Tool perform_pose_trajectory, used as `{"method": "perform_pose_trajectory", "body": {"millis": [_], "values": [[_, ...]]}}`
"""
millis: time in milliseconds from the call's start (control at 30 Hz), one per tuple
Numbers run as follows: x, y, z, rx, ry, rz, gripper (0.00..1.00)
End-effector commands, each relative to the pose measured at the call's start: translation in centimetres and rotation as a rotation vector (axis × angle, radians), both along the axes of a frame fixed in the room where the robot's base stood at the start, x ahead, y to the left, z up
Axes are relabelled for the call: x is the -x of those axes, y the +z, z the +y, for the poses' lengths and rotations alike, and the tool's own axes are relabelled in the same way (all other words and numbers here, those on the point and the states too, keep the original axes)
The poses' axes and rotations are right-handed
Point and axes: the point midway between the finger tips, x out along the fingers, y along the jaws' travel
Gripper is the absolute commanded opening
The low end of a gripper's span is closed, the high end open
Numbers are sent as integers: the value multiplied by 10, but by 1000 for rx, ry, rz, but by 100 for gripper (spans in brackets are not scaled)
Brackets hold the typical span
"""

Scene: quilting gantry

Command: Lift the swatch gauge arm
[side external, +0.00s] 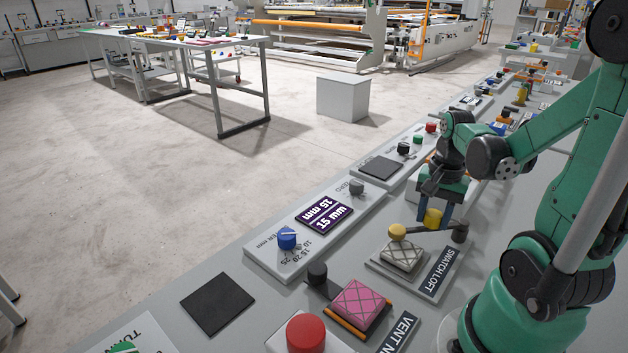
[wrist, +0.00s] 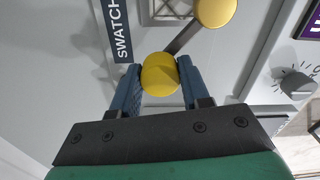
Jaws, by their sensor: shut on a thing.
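The swatch gauge arm (side external: 418,229) is a thin dark bar at the SWATCH LOFT station, running from a dark post to a yellow round end (side external: 397,231) by the pale quilted swatch (side external: 401,255). A yellow knob (side external: 433,219) sits along the bar; in the wrist view the knob (wrist: 160,73) is between my blue fingers. My gripper (side external: 434,212) is shut on this knob, pointing down; it also shows in the wrist view (wrist: 160,84). The round end also shows in the wrist view (wrist: 215,12). I cannot tell whether it touches the swatch.
A display (side external: 325,215) reads 15 mm, with a blue dial (side external: 287,238) and a grey knob (side external: 356,187) beside it. A pink swatch (side external: 359,302) and red button (side external: 306,334) are nearer the camera. A black pad (side external: 217,303) lies left on the bench.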

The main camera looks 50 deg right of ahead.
Motion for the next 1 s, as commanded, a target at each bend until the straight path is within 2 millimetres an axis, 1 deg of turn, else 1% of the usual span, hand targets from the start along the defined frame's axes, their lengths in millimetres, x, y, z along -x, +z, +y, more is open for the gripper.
{"method": "perform_pose_trajectory", "body": {"millis": [300,600,800,1000], "values": [[-13,0,-16,4,-287,1,0],[-19,0,-30,5,-517,0,0],[-21,0,-36,5,-616,0,0],[-22,0,-40,5,-668,0,0]]}}
